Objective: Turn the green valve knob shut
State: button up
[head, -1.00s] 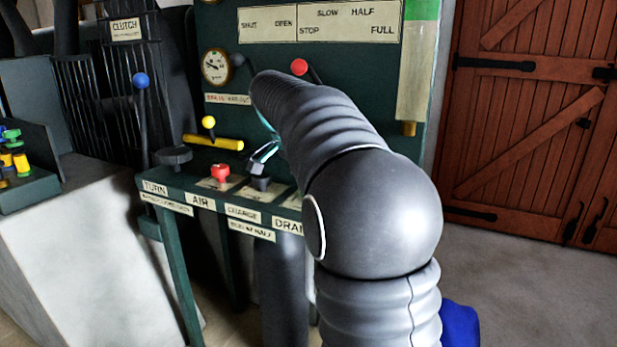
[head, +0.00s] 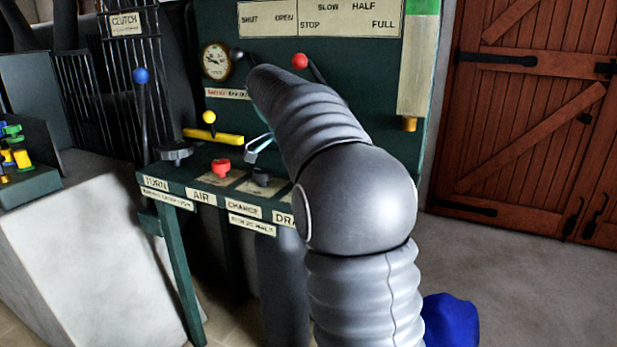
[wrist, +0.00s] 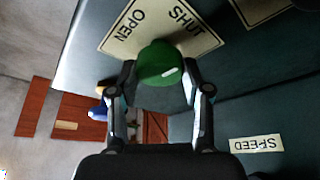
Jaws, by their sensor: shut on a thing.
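In the wrist view the round green valve knob (wrist: 160,60) sits between the two fingertips of my gripper (wrist: 159,82), which is shut on it. A short pale mark shows on the knob's face, towards the lower right. The knob lies over a cream plate (wrist: 118,36) lettered OPEN and SHUT, with both words upside down or slanted in this view. In the head view my arm hides the green knob, and only a bit of my gripper (head: 258,149) shows left of the arm.
The head view shows a red knob (head: 221,166) and a dark knob (head: 261,178) on the console shelf below my gripper. A yellow bar (head: 215,136), a gauge (head: 215,61) and a red-ball lever (head: 299,62) are close by. The floor by the wooden doors (head: 530,130) is clear.

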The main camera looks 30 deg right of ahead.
jog(key=shift+f, duration=0.1)
jog(key=o, duration=1.2)
jog(key=shift+c, duration=0.2)
jog(key=v, duration=1.2)
jog(key=shift+d, duration=0.1)
